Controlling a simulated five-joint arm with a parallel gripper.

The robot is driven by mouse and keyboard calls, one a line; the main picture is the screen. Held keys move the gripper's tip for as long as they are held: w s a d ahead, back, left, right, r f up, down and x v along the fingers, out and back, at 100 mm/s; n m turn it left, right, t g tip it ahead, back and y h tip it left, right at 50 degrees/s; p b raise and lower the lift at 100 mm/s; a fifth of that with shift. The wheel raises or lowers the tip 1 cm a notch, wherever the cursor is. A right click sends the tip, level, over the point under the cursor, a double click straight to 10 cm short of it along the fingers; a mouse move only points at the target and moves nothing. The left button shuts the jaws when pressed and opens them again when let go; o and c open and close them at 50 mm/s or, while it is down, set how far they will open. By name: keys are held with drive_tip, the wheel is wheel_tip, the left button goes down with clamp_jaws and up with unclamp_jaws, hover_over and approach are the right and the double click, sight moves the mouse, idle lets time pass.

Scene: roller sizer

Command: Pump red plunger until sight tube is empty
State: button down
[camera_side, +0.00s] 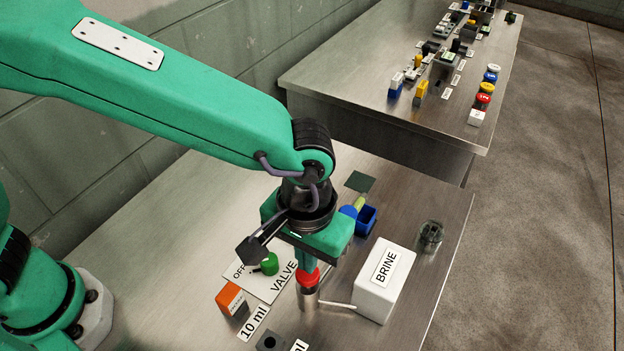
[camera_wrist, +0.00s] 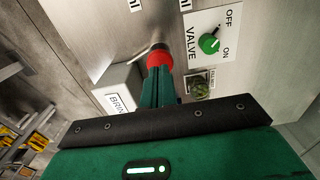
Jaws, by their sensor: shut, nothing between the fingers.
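The red plunger (camera_side: 308,278) tops a silver pump cylinder (camera_side: 308,298), with a thin spout reaching to the white BRINE box (camera_side: 383,283). My gripper (camera_side: 307,262) is shut and empty, with its fingertips at the top of the red plunger; I cannot tell whether they touch. In the wrist view the red plunger (camera_wrist: 160,58) is just beyond the closed green fingers (camera_wrist: 160,75). The green valve knob (camera_side: 269,263) sits on the VALVE plate (camera_side: 245,282); its pointer looks turned toward OFF. I cannot make out the sight tube with certainty.
An orange block (camera_side: 231,298) stands by the 10 ml label (camera_side: 254,322). A blue open bin (camera_side: 366,219) is behind my gripper, and a clear dark vessel (camera_side: 430,236) is near the table's right edge. A second table (camera_side: 400,110) with small parts stands behind.

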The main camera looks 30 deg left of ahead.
drive_tip(key=shift+f, duration=1.7)
drive_tip(key=shift+r, duration=1.8)
idle(0.3)
drive_tip(key=shift+r, duration=2.55)
